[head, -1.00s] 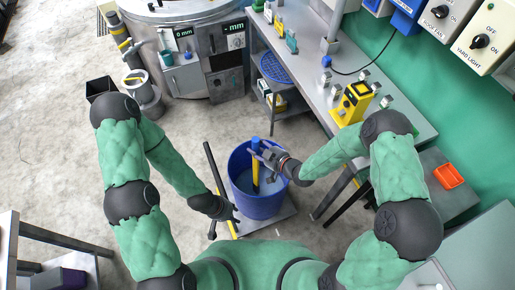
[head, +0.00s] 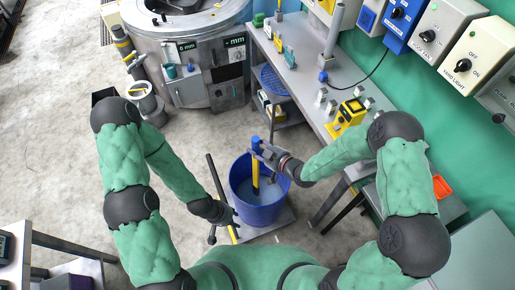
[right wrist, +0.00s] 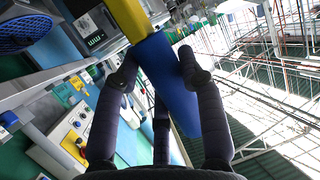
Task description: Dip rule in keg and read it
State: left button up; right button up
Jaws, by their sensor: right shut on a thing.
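The rule, a yellow stick (head: 255,180) with a blue upper part, stands nearly upright inside the blue keg (head: 262,213). Its lower end is down at the bluish liquid in the keg; the exact depth and any reading cannot be made out. My right gripper (head: 258,149) is shut on the rule's blue part above the keg's rim. In the right wrist view the blue part (right wrist: 165,75) lies between the fingers, with the yellow part beyond. My left gripper (head: 226,221) is at the keg's left side, fingers spread, with nothing visible in it.
The keg stands on a low grey platform (head: 287,222) with a dark post at its left. A large metal drum (head: 190,45) with displays stands at the back. A grey bench (head: 310,82) with a yellow device (head: 347,117) runs along the right.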

jog(key=shift+r+p, duration=3.85)
jog(key=shift+r, duration=2.35)
